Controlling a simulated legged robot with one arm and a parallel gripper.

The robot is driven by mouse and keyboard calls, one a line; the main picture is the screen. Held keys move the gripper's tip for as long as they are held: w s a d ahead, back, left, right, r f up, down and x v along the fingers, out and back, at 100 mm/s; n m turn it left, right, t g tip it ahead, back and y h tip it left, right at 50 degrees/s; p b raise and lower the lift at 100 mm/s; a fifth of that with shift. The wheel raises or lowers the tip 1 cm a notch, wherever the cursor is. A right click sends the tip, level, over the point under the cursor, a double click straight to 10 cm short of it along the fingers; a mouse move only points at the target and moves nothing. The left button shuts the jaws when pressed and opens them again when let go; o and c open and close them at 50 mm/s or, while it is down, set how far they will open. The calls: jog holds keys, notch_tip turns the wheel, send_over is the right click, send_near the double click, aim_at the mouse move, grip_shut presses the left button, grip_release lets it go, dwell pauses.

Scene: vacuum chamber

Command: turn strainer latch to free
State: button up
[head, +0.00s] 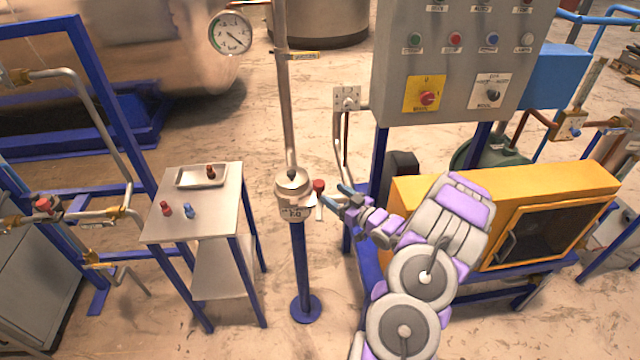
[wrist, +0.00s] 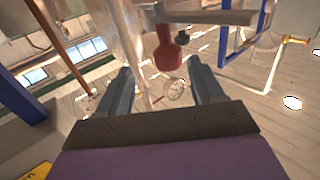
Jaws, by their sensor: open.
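The strainer (head: 291,190) is a round metal housing with a small dark knob on its lid, standing on a blue post with a round foot. Its latch, a red-knobbed handle (head: 319,186), sticks out on the right side of the housing, and a label is on its front. My gripper (head: 337,195) is just right of the red knob, with its fingers apart and pointing at it. In the wrist view the red knob (wrist: 168,55) is ahead of and above the gap between the open fingers (wrist: 162,85). I cannot see any contact.
A small table (head: 205,220) on the left holds a tray (head: 190,178) with a dark red piece, plus a red and a blue piece. A grey control panel (head: 450,60) stands behind my arm. A yellow cabinet (head: 450,200) is on the right. A thin pipe rises from the strainer.

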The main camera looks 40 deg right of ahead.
aim_at(316, 183)
jog(key=w+a, duration=0.2)
jog(key=w, duration=0.1)
jog(key=w+a, duration=0.1)
jog(key=shift+w+a+r+b, duration=0.2)
jog(key=shift+r+b, duration=0.1)
jog(key=shift+r, duration=0.1)
jog(key=w+d, duration=0.1)
jog(key=w+d+f, duration=0.1)
jog(key=w, duration=0.1)
jog(key=shift+w, duration=0.15)
jog(key=shift+w+d+r, duration=0.1)
jog(key=shift+w+d, duration=0.2)
jog(key=shift+d, duration=0.05)
jog(key=shift+w+a+r, duration=0.1)
jog(key=shift+a+r, duration=0.15)
jog(key=shift+a, duration=0.75)
jog(key=shift+c, duration=0.8)
jog(key=shift+d+f, duration=0.15)
jog(key=shift+d, duration=0.55)
jog(key=c, duration=0.5)
jog(key=shift+a, duration=0.35)
jog(key=c, duration=0.4)
jog(key=shift+d, duration=0.2)
grip_shut()
